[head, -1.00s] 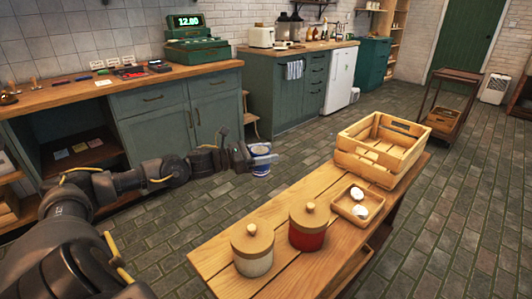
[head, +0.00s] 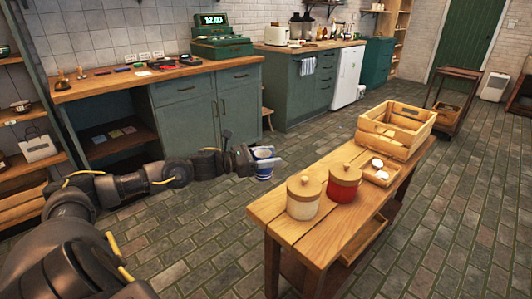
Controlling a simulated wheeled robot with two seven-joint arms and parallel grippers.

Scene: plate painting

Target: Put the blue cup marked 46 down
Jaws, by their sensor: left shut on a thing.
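The blue cup (head: 264,174) has a pale band near its top and is held in the air in the head view. Its number cannot be read at this size. My left gripper (head: 262,161) is shut on the cup, with its fingers across the cup's upper part. The cup is left of the wooden table (head: 268,211), over the floor as seen here. My right gripper is not in view.
On the table stand a white lidded jar (head: 303,202), a red lidded jar (head: 342,186), a small tray (head: 385,180) with white round things and a wooden crate (head: 425,134). The table's front left corner is bare. A counter (head: 150,78) runs behind.

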